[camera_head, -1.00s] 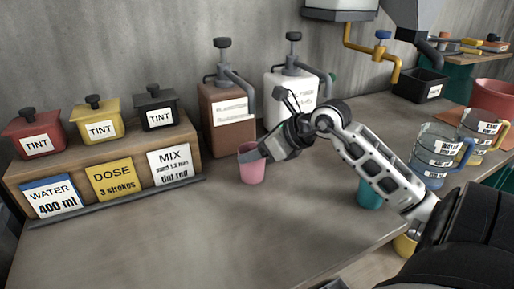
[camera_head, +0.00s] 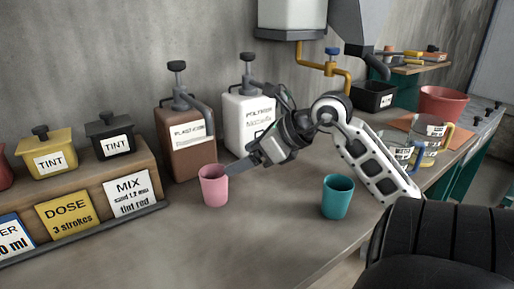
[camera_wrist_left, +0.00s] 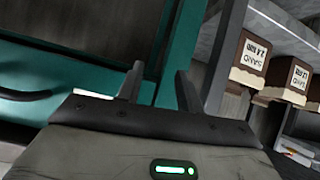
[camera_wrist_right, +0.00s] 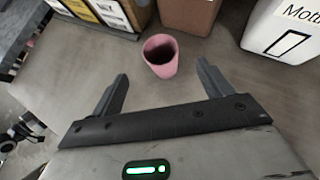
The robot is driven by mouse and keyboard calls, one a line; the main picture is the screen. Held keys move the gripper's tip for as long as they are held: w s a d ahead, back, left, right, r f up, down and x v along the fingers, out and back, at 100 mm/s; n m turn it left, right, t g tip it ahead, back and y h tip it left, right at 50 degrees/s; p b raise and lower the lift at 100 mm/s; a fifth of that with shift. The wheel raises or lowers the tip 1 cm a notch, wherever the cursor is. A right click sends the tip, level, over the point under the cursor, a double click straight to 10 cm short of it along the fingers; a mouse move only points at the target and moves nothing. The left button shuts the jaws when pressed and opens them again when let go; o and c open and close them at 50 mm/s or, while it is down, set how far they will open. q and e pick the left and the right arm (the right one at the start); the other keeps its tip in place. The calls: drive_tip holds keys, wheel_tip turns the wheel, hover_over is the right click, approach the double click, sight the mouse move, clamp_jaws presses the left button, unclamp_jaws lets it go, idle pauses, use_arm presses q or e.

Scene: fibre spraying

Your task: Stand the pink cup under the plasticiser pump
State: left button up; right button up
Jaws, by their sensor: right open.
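The pink cup (camera_head: 213,188) stands upright on the bench in front of the brown pump bottle (camera_head: 186,150), whose label reads as plasticiser. In the head view the cup is below the end of the bottle's grey spout (camera_head: 207,118); I cannot tell whether it is exactly beneath. My right gripper (camera_head: 238,166) is open and empty, close to the cup's right side. In the right wrist view the cup (camera_wrist_right: 160,58) is just beyond the parted fingers. My left gripper (camera_wrist_left: 160,88) is open and empty, away from the bench items.
A white pump bottle (camera_head: 248,125) stands right of the brown one. A teal cup (camera_head: 338,197) stands beneath my right arm. The tint rack (camera_head: 150,170) is at the left. Measuring jugs (camera_head: 428,132) and a red tub (camera_head: 445,103) are at the right.

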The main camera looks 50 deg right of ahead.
drive_tip(key=shift+v, duration=1.55)
